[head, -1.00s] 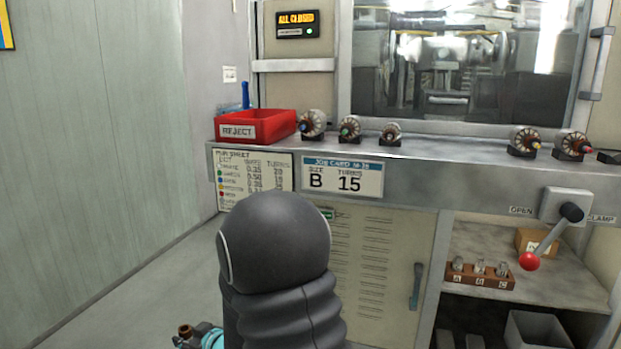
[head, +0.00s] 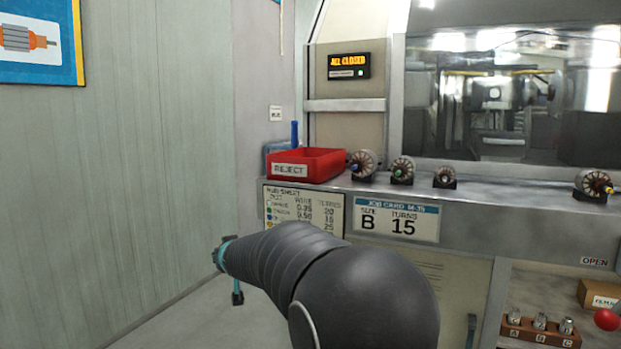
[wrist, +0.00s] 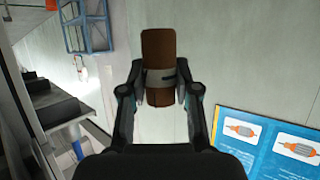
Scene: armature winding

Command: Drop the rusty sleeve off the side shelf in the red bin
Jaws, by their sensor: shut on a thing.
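The rusty brown sleeve (wrist: 158,68) is held between the fingers of my gripper (wrist: 160,90) in the wrist view. The red bin (head: 328,168), labelled REJECT, stands at the left end of the bench ledge in the head view. My arm reaches leftward in front of the bench, its wrist end low and left of the bin. The fingers and sleeve cannot be made out clearly in the head view. The inside of the bin is mostly hidden.
Several wound armatures (head: 402,170) stand on the ledge right of the bin. A blue-handled tool (head: 294,133) is behind the bin. A wall with a blue poster (head: 40,42) is at left. A small block with sleeves (head: 540,328) sits on the side shelf at lower right.

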